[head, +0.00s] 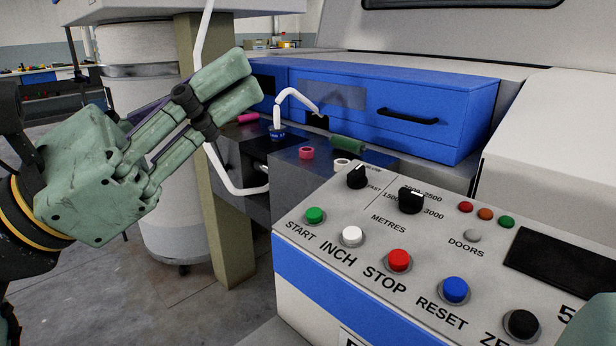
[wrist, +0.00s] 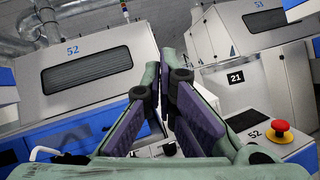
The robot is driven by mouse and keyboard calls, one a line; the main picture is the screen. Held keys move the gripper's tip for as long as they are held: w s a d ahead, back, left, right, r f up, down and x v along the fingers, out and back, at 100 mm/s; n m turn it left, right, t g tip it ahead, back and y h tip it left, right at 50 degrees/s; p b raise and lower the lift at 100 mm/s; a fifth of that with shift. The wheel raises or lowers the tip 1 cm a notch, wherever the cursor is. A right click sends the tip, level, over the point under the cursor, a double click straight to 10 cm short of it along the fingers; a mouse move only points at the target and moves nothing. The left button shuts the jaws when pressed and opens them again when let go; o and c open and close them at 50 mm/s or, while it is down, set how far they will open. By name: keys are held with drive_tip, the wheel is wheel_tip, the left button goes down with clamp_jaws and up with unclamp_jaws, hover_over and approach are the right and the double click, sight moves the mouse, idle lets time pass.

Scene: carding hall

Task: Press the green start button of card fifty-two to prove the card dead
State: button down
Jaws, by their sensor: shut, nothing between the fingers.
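The green start button (head: 314,215) sits at the left end of the button row on the sloped grey control panel (head: 375,222), above the word START. My gripper (head: 240,75) is shut and empty, up and to the left of the panel, clear of the button. In the wrist view my gripper's fingers (wrist: 168,75) meet near the picture's middle. A machine marked 52 (wrist: 85,80) stands at the left of that view. The start button cannot be made out there.
White INCH (head: 352,236), red STOP (head: 398,260), blue RESET (head: 455,289) and black (head: 521,325) buttons follow to the right. Two knobs (head: 357,176) (head: 411,199) sit above. A red mushroom button (wrist: 280,131) is beside another 52 label. A blue cover (head: 390,105) stands behind.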

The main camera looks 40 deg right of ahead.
drive_tip(key=w+d+f+t+y+p, duration=0.3)
drive_tip(key=w+d+y+p, duration=0.1)
drive_tip(key=d, duration=0.7)
drive_tip(key=w+d+f+t+y+p, duration=0.4)
drive_tip(key=w+d+f+y+p, duration=0.1)
drive_tip(key=f, duration=0.4)
drive_tip(key=shift+w+d+f+y, duration=0.25)
drive_tip(key=shift+w+d+y, duration=0.35)
drive_tip(key=shift+w+y, duration=0.5)
drive_tip(key=b, duration=0.3)
hover_over(313, 218)
drive_tip(key=f, duration=0.7)
drive_tip(key=shift+a, duration=0.35)
drive_tip(key=shift+d+f+b, duration=0.25)
drive_tip(key=shift+f+b, duration=0.5)
drive_tip(key=shift+b, duration=0.2)
drive_tip(key=shift+f+b, duration=0.2)
drive_tip(key=shift+b, duration=0.1)
drive_tip(key=shift+d+f+b, duration=0.1)
drive_tip(key=shift+f+b, duration=0.15)
drive_tip(key=shift+b, duration=0.2)
